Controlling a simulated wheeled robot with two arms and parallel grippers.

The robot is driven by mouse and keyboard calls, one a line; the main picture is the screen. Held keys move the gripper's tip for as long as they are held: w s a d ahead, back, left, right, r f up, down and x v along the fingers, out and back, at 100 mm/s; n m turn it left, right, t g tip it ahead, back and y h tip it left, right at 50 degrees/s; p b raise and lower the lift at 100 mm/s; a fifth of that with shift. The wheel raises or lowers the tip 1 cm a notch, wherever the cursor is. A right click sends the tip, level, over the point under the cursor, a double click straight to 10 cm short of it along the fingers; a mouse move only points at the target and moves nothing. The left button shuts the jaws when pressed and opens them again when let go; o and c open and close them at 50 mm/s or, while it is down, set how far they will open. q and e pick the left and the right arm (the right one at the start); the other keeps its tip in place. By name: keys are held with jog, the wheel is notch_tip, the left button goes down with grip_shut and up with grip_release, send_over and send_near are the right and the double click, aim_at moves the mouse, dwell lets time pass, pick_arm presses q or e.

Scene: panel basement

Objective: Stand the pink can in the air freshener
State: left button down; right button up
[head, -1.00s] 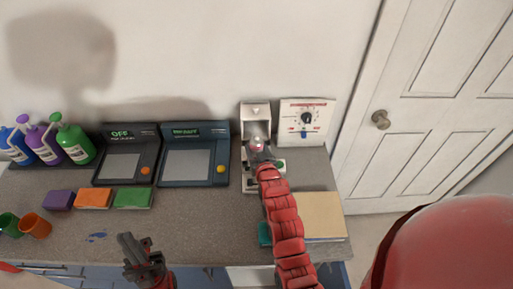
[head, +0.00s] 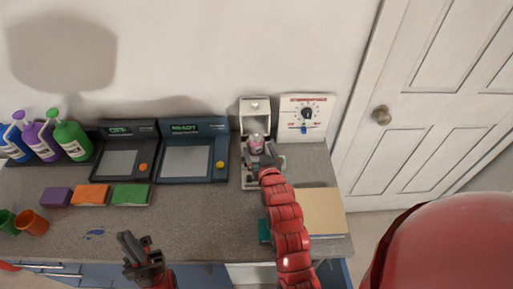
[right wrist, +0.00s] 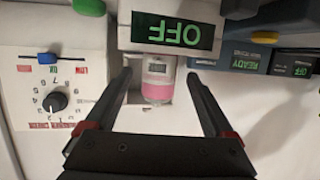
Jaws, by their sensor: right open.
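The pink can (head: 256,145), pink with a pale top, is upright inside the white air freshener (head: 255,108), in front of its back wall. In the right wrist view the can (right wrist: 158,80) appears upside down beside the air freshener's OFF display (right wrist: 172,33). My right gripper (head: 262,158) is open in front of the air freshener. Its fingers lie on either side of the can, with visible gaps in the wrist view (right wrist: 160,85). The can's contact with the base is hidden. My left gripper (head: 138,248) hangs near the counter's front edge, away from the can; its jaw gap is unclear.
A white dial panel (head: 305,115) stands close right of the air freshener. Two dark machines (head: 192,155) (head: 125,155) stand to its left. A tan board (head: 318,210) lies near my right arm. Sponges, cups and bottles are further left.

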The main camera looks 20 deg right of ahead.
jog(key=b+v, duration=0.1)
jog(key=v, duration=0.6)
jog(key=shift+s, duration=0.4)
